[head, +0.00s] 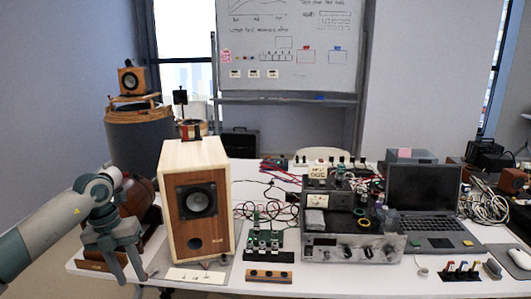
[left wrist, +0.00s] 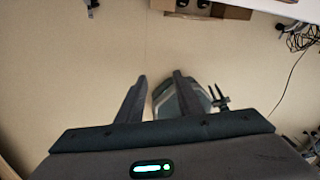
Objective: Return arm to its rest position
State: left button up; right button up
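My left arm (head: 60,222) comes in from the left in the head view. Its left gripper (head: 131,275) points down in front of the table's left end, left of the wooden speaker. Its two fingers are apart with nothing between them. In the left wrist view the two dark fingers (left wrist: 158,85) stand apart, with plain floor and a grey rounded part beyond them. My right gripper shows in neither view.
A wooden speaker (head: 200,205) stands on the white table (head: 340,283), close right of my left gripper. An amplifier (head: 350,245), a laptop (head: 428,200) and tangled cables (head: 484,203) fill the table rightward. A whiteboard (head: 288,50) stands behind. A dark drum (head: 140,135) stands behind the speaker.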

pick_arm(q)
jog(key=d+f+n+t+h, duration=0.25)
jog(key=d+f+h, duration=0.25)
jog(key=d, duration=0.4)
jog(key=d+f+n+t+h, duration=0.1)
jog(key=d+f+n+h, duration=0.3)
jog(key=d, duration=0.5)
jog(key=d+f+n+t+h, duration=0.1)
jog(key=d+f+t+h, duration=0.1)
jog(key=d+f+h, duration=0.55)
jog(key=s+a+f+n+t+y, duration=0.35)
jog(key=f+n+y, duration=0.25)
jog(key=f+n, duration=0.4)
jog(key=s+a+f+n+t+y, duration=0.3)
jog(key=s+f+n+t+y, duration=0.25)
jog(key=f, duration=0.55)
jog(key=s+a+f+n+g+y, duration=0.1)
jog(key=s+f+n+g, duration=0.3)
jog(key=s+f, duration=0.7)
jog(key=s+a+f+n+g+y, duration=0.1)
jog(key=s+f+n+g+y, duration=0.2)
jog(key=s+f, duration=0.8)
jog(key=s+n+y, duration=0.1)
jog(key=s, duration=0.4)
jog(key=shift+f+n+g, duration=0.3)
jog(key=shift+n+g, duration=0.05)
jog(key=shift+n, duration=0.05)
